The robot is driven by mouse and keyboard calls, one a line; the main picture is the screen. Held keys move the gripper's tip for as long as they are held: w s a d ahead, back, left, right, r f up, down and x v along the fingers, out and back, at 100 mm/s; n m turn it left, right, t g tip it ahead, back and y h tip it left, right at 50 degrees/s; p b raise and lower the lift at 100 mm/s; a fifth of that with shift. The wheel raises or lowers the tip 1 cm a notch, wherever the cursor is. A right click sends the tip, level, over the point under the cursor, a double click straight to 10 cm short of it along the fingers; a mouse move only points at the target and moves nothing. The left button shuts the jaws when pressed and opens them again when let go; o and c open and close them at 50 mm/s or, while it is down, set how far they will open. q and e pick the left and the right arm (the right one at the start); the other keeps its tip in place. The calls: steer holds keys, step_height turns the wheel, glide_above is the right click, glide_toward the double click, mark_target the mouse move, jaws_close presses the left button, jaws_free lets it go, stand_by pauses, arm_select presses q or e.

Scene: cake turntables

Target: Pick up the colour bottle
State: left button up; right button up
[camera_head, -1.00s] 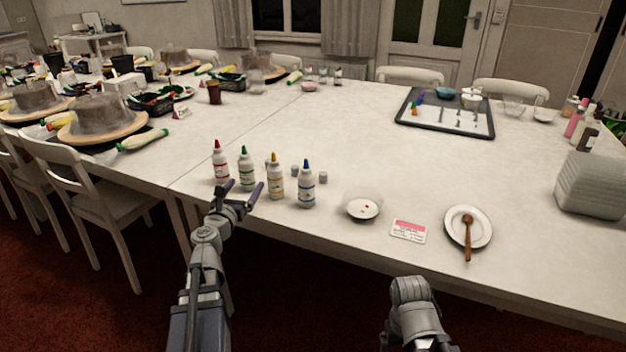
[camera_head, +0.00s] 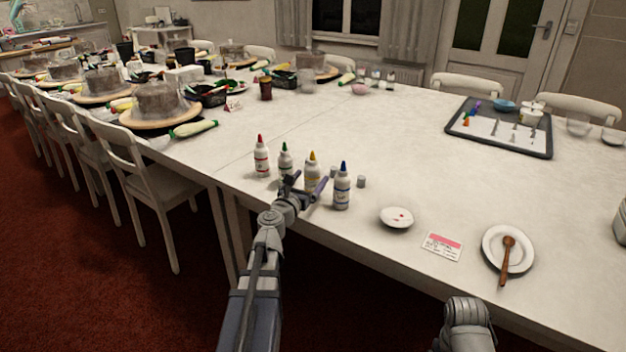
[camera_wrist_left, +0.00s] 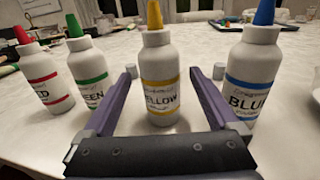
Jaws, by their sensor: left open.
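Several white colour bottles stand in a row near the table's front edge: red-capped (camera_head: 261,157), green-capped (camera_head: 285,161), yellow-capped (camera_head: 312,172) and blue-capped (camera_head: 342,188). My left gripper (camera_head: 304,187) is open at the yellow bottle. In the left wrist view the yellow bottle (camera_wrist_left: 160,78) stands upright between the two purple fingers, with a gap on each side. The green bottle (camera_wrist_left: 88,72) is just outside the left finger, the blue bottle (camera_wrist_left: 251,80) outside the right finger. The red bottle (camera_wrist_left: 42,78) is farthest left. My right arm shows at the bottom, its gripper out of view.
Small grey caps (camera_head: 361,181) lie behind the bottles. A small white dish (camera_head: 397,217), a pink-and-white card (camera_head: 442,245) and a plate (camera_head: 489,262) with a wooden spoon (camera_head: 506,258) are to the right. A dark-rimmed tray (camera_head: 548,147) lies farther back. The table's middle is clear.

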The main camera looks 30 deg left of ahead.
mark_target(316, 170)
arm_select(q)
steer(key=shift+w+a, duration=0.15)
steer(key=shift+w, duration=1.15)
steer(key=shift+w+a, duration=0.15)
steer(key=shift+w, duration=1.1)
steer(key=shift+c, duration=0.3)
steer(key=c, duration=1)
steer(key=shift+r, duration=0.15)
step_height(316, 170, up, 10)
steer(key=p, duration=1)
steer(key=o, duration=0.3)
steer(key=shift+c, duration=0.7)
